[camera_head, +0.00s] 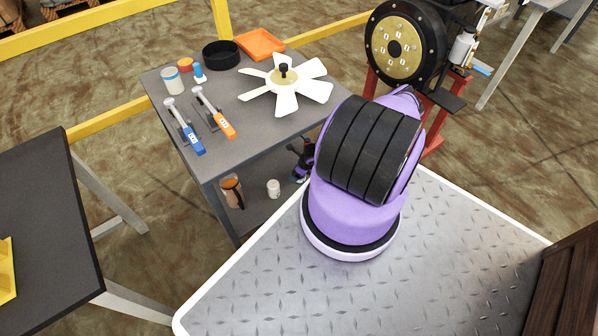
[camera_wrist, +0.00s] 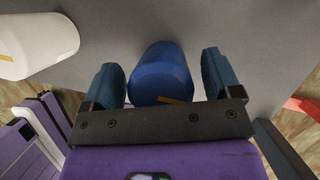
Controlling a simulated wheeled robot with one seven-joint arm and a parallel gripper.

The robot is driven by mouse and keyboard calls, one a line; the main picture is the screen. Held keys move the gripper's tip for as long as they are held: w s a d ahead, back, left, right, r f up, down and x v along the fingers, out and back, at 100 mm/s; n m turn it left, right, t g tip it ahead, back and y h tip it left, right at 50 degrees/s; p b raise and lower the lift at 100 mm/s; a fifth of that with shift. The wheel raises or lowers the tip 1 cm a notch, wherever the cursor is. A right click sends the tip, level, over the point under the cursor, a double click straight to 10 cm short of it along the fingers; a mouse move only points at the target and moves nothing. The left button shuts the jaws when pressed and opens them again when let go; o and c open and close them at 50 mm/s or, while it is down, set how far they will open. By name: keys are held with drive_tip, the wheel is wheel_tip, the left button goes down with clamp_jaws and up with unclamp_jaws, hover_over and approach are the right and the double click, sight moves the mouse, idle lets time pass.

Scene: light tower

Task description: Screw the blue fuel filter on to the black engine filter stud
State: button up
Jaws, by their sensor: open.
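The blue fuel filter (camera_wrist: 162,76) is a dark blue cylinder in the wrist view, on a grey surface. My gripper (camera_wrist: 160,72) is open, with one blue-grey finger on each side of the filter. I cannot make out the black filter stud.
A white canister (camera_wrist: 36,46) stands left of the blue filter; it appears on the lower shelf (camera_head: 273,188) in the head view. A brown container (camera_head: 231,192) is farther left there. The tabletop above holds a white fan (camera_head: 284,84), tools and an orange tray (camera_head: 261,44).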

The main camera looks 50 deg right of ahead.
drive_tip(key=v, duration=1)
drive_tip(key=shift+r, duration=0.35)
drive_tip(key=shift+s, duration=0.1)
